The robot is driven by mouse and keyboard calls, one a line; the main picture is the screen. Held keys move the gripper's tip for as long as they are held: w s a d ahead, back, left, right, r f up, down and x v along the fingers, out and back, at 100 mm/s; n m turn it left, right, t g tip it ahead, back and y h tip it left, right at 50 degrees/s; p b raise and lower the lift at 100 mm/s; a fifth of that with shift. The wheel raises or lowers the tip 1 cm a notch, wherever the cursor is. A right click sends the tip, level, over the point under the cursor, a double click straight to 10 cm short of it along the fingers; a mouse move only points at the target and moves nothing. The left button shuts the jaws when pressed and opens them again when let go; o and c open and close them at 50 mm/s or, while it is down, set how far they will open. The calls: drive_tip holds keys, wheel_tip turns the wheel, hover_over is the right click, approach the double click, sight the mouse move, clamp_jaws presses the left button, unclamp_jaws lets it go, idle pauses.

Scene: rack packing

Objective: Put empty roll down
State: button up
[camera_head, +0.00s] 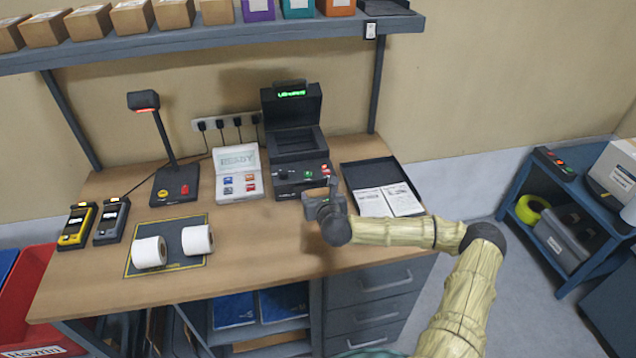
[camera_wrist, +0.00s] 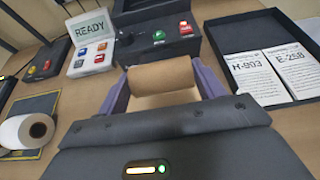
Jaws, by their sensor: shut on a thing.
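My gripper (camera_wrist: 161,84) is shut on the empty roll (camera_wrist: 160,74), a bare brown cardboard tube held crosswise between its two purple fingers. In the head view my gripper (camera_head: 322,202) is over the desk, in front of the black printer (camera_head: 300,172). The roll is mostly hidden there by my wrist. In the wrist view the tube appears in front of the printer, above the desk surface (camera_head: 250,270).
Two white rolls (camera_head: 149,252) (camera_head: 197,240) lie on a dark mat (camera_head: 165,266) at left. A READY panel (camera_head: 237,186) and a scanner stand (camera_head: 175,185) are behind. A black tray (camera_head: 365,173) with two label cards is right. The front middle desk is clear.

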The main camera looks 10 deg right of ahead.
drive_tip(key=s+f, duration=0.6)
drive_tip(key=s, duration=0.1)
drive_tip(key=s+f, duration=0.3)
drive_tip(key=shift+s+a, duration=0.35)
drive_tip(key=shift+s+a+f, duration=0.1)
drive_tip(key=shift+s+f, duration=0.1)
drive_tip(key=shift+s, duration=0.25)
drive_tip(key=shift+w, duration=0.1)
